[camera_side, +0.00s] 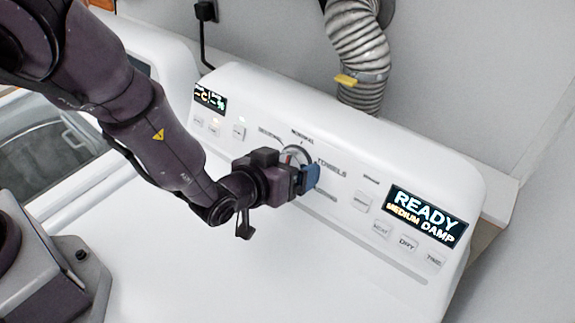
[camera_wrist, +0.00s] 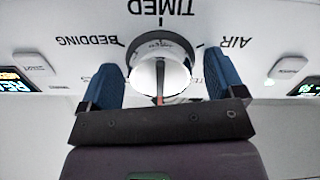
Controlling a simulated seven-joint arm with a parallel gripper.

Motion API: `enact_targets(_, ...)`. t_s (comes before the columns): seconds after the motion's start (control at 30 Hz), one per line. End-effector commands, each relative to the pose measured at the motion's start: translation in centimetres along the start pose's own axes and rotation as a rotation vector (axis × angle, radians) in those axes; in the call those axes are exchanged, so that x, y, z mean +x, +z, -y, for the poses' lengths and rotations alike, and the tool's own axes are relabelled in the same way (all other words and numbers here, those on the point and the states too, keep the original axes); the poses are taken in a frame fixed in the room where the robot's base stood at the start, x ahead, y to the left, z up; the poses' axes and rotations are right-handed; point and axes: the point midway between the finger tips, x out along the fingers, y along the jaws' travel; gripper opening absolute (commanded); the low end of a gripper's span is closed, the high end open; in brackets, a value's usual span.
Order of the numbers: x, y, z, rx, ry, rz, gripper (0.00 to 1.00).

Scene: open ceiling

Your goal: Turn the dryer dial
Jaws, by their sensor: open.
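The dryer dial (camera_side: 295,153) is a round silver knob with a dark ring on the white control panel, partly hidden behind my gripper in the side view. In the wrist view the dial (camera_wrist: 160,75) sits in the middle, with a reddish line at its lower part. My gripper (camera_side: 307,176) is at the panel in front of the dial. In the wrist view its two blue fingers (camera_wrist: 161,82) are apart, one on each side of the dial, with the dial between them. Small gaps seem to show beside the dial; I cannot tell whether either finger touches it.
The dryer panel (camera_side: 340,140) has labels around the dial and several buttons. A lit display (camera_side: 426,215) at the right reads READY, MEDIUM DAMP. A smaller display (camera_side: 210,97) is at the left. A corrugated hose (camera_side: 356,50) stands behind the panel. The dryer top (camera_side: 250,270) is clear.

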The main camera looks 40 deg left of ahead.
Motion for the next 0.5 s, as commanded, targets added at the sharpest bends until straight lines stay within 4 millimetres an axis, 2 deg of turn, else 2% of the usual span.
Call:
enact_targets(0.2, 0.02, 0.0, 0.01, 0.0, 0.0, 0.0, 0.86)
enact_targets(0.4, 0.0, 0.01, 0.0, 0.0, 0.0, 0.001, 0.4)
enact_targets(0.5, -0.01, 0.01, 0.0, 0.001, 0.0, 0.001, 0.39)
